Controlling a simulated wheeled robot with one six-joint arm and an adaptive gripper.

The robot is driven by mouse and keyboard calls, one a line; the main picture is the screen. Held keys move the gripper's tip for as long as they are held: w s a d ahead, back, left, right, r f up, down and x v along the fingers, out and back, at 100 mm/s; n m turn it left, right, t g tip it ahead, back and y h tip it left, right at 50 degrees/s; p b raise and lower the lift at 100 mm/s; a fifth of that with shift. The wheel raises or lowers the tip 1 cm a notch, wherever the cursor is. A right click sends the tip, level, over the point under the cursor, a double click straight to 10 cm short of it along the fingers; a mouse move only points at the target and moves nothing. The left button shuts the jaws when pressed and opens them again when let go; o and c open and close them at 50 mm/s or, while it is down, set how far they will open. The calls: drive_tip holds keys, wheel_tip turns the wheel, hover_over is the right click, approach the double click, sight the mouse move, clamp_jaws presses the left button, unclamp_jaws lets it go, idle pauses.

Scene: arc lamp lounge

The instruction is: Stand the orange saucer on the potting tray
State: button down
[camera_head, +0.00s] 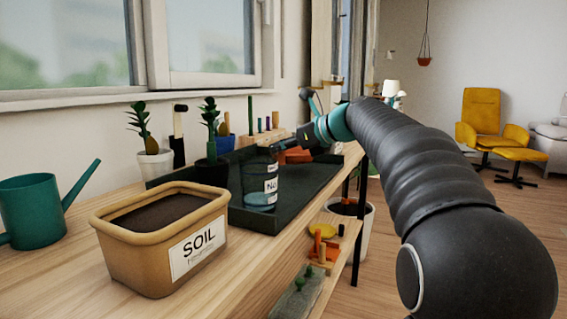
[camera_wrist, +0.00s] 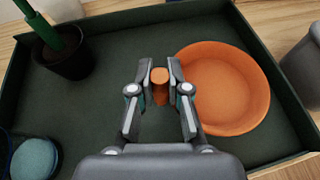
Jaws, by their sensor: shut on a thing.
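The orange saucer (camera_wrist: 225,85) is a round, shallow dish with an upright orange peg at its side. My gripper (camera_wrist: 160,86) is shut on that peg, and the dish lies right of the fingers in the wrist view. In the head view the saucer (camera_head: 297,157) shows partly behind my gripper (camera_head: 305,140). The dark green potting tray (camera_wrist: 105,110) lies below the saucer, which looks level over its right part. The tray's wall also shows in the head view (camera_head: 262,219). I cannot tell whether the saucer touches the tray floor.
A labelled clear jar (camera_head: 259,185) stands at the tray's near end. A dark pot with a cactus (camera_wrist: 62,52) stands in the tray. A soil tub (camera_head: 160,235) and teal watering can (camera_head: 35,210) are on the bench. A lower shelf holds a yellow saucer (camera_head: 322,231).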

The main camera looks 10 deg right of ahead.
sight(284, 157)
drive_tip(key=shift+f+b, duration=0.45)
drive_tip(key=shift+f, duration=1.05)
drive_tip(key=shift+f, duration=0.15)
drive_tip(key=c, duration=1.1)
unclamp_jaws()
drive_tip(key=shift+c, duration=0.2)
drive_tip(key=shift+s+d+r, duration=0.1)
drive_tip(key=shift+s+r, duration=0.05)
drive_tip(key=shift+r, duration=0.05)
drive_tip(key=p+v, duration=0.1)
drive_tip(key=v, duration=1)
drive_tip(key=shift+s+d+r+p, duration=0.2)
drive_tip(key=shift+s+d+p, duration=0.05)
drive_tip(key=shift+p, duration=0.1)
